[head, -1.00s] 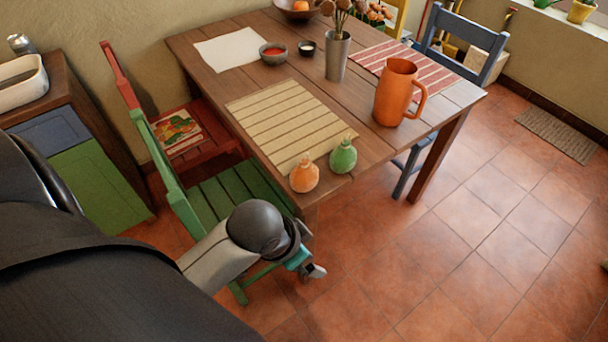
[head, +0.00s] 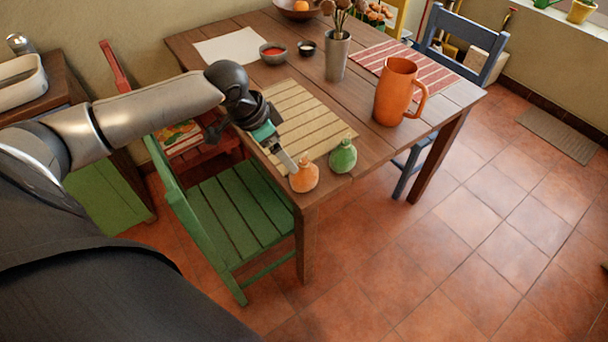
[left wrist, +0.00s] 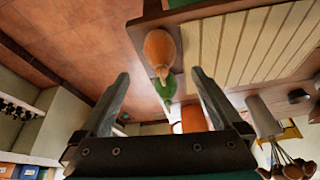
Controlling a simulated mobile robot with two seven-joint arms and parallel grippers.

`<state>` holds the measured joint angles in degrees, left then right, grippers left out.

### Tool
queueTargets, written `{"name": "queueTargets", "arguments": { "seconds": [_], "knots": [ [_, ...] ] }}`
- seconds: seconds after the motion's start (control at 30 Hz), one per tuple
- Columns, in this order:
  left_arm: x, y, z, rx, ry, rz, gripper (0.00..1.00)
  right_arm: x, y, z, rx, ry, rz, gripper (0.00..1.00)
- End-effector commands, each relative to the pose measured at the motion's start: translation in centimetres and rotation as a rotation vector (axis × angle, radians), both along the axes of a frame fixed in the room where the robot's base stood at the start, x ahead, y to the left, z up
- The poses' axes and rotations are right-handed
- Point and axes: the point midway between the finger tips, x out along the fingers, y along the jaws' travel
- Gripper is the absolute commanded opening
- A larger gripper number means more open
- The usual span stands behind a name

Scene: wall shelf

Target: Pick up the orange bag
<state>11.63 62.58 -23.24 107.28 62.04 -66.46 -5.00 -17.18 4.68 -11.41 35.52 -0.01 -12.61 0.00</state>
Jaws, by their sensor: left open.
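The orange bag (head: 304,177) is small and round with a tied top, and stands upright at the table's front corner. It shows in the left wrist view (left wrist: 159,48) beyond my fingers, between their lines. The green bag (head: 343,156) stands just right of it and shows behind it in the left wrist view (left wrist: 165,90). My left gripper (head: 289,163) is over the table edge, its tip close to the left of the orange bag. In the left wrist view the gripper (left wrist: 160,82) is open with nothing between its fingers. My right gripper is not in view.
The wooden table (head: 377,150) holds a striped placemat (head: 300,110), an orange pitcher (head: 395,92), a grey vase (head: 337,58) and small bowls. A green chair (head: 235,205) stands at the near side below my arm. The floor to the right is clear.

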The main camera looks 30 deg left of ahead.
Motion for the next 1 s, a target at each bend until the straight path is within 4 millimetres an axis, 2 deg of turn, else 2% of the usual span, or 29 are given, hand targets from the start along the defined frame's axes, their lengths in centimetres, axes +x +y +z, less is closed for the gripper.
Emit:
{"name": "queueTargets", "arguments": {
  "seconds": [0.1, 0.3, 0.57, 0.83, 1.0],
  "knots": [
    [0.9, -0.7, -2.8, -0.005, 0.001, 0.0, 1.0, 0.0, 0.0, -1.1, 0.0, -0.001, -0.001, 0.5],
    [2.3, -1.4, -6.5, -0.003, 0.001, 0.0, 1.0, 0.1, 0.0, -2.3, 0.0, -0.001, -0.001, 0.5],
    [3.0, -1.7, -8.2, -0.001, 0.0, -0.003, 1.0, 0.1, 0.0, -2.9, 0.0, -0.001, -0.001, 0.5],
    [4.5, -2.4, -11.8, -0.001, 0.001, -0.002, 1.0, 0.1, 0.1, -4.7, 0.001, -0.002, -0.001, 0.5],
    [4.8, -2.6, -12.7, 0.001, 0.0, -0.004, 1.0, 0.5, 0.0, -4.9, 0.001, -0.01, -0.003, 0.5]
  ]
}}
